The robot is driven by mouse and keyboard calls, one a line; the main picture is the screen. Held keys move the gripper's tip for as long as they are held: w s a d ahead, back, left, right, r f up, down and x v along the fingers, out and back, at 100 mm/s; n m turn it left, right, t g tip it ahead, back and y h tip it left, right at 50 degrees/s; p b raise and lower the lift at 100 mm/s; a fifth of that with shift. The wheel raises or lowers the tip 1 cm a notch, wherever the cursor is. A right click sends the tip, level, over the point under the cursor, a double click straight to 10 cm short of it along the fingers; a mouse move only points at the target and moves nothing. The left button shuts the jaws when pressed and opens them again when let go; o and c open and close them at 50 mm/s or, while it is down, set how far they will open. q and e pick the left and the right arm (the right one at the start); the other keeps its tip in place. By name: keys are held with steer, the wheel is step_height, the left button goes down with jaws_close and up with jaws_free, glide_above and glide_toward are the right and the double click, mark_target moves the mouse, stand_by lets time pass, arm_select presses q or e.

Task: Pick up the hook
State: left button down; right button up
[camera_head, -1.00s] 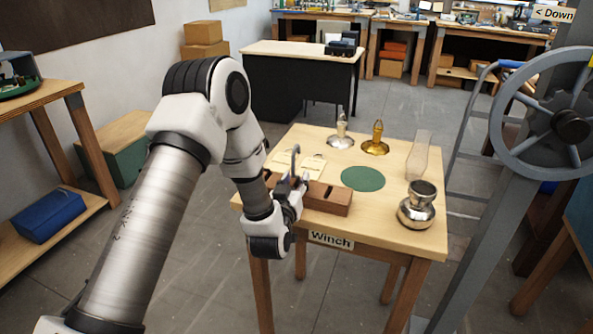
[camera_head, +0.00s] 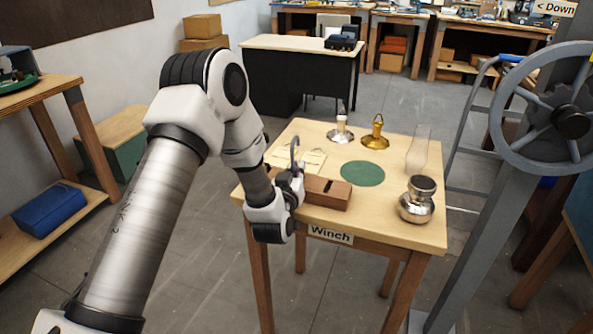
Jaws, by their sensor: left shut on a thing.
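The hook (camera_head: 294,149) is a grey curved piece that stands up above my left gripper (camera_head: 294,179), near the left side of the table. My left gripper is shut on the hook, low on its shank. The fingertips are small in the picture and partly hidden by the gripper's own body. A brown wooden block (camera_head: 328,193) with a dark slot lies just right of the gripper. I cannot tell whether the hook is clear of the block. My right gripper is not in view.
The wooden table (camera_head: 395,225) labelled "Winch" also bears a green disc (camera_head: 363,173), a silver lamp part (camera_head: 341,130), a brass one (camera_head: 375,136), a glass chimney (camera_head: 418,150) and a shiny metal vessel (camera_head: 417,203). A large handwheel (camera_head: 497,107) on a post stands at right.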

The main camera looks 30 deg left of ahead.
arm_select(q)
step_height(320, 180, up, 3)
steer(key=shift+f, duration=0.2)
steer(key=s+d+r+p, duration=0.1)
steer(key=s+d+p, duration=0.2)
steer(key=s+d, duration=0.7)
steer(key=shift+s+d+r, duration=0.15)
steer(key=shift+s+r, duration=0.2)
steer(key=shift+s, duration=0.9)
steer(key=shift+w, duration=0.1)
